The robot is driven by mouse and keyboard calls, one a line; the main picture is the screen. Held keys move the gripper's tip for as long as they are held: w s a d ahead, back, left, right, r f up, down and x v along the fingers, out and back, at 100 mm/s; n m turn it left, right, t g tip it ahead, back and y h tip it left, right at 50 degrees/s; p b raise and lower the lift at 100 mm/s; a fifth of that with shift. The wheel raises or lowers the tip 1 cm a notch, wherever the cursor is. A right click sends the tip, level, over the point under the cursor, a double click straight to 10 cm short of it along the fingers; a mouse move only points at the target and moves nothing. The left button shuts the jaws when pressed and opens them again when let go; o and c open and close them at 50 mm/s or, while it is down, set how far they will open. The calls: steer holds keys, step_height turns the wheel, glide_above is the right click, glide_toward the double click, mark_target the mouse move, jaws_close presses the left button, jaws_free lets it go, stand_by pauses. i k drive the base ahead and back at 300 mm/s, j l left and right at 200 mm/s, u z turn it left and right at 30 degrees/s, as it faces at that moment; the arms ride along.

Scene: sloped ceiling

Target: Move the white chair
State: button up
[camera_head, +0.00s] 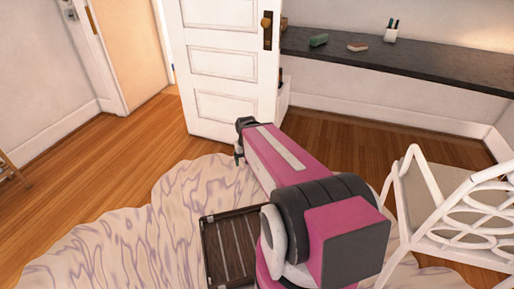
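The white chair (434,211) stands at the right edge of the head view. It has a looped openwork side, and part of it is cut off by the frame. My pink and black arm reaches away from the camera, left of the chair. My gripper (239,158) is at the arm's far end, small and dark, above the far edge of the rug near the white door. It is apart from the chair. The fingers are too small to show whether they are open or shut.
A wavy-patterned rug (118,235) covers the floor at lower left, with a dark slatted tray (226,236) beside my arm. A white panelled door (222,62) stands ahead. A dark shelf (440,66) runs along the right wall. Bare wood floor (88,165) is clear at left.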

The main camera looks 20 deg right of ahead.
mark_target(455, 214)
steer(key=k+j, duration=0.45)
steer(key=k+z, duration=0.2)
steer(key=z, duration=2.45)
